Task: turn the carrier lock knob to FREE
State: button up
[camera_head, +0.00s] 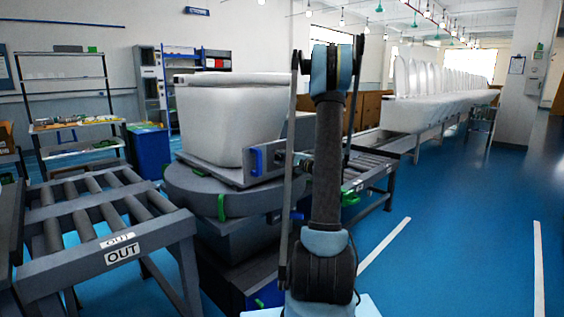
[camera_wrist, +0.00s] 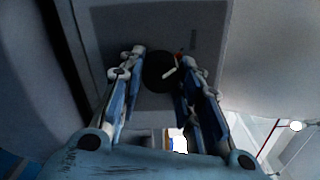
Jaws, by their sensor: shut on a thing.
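In the wrist view, a round black knob (camera_wrist: 156,78) with a white pointer line sits on a dark grey plate (camera_wrist: 130,22). The pointer slants up to the right, and a small red mark lies just above its right side. My gripper (camera_wrist: 160,69) has one finger on each side of the knob and is shut on it. The lettering around the knob is too dark and small to read. In the head view, the carrier (camera_head: 190,171) bears a white toilet (camera_head: 228,115); my arm hides the knob and gripper there.
The carrier sits on a round grey turntable (camera_head: 196,199) with blue and green handles. A roller conveyor marked OUT (camera_head: 122,254) stands at the left. Another conveyor (camera_head: 372,172) runs behind my arm toward a row of white toilets (camera_head: 440,100). The blue floor at right is clear.

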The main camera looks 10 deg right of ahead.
jog(key=shift+f+n, duration=0.1)
jog(key=shift+n, duration=0.4)
jog(key=shift+s, duration=0.1)
jog(key=o, duration=1)
jog(key=shift+o, duration=0.2)
jog(key=v, duration=1.1)
jog(key=shift+s+d, duration=0.25)
jog(key=shift+s, duration=0.05)
jog(key=shift+a, duration=0.1)
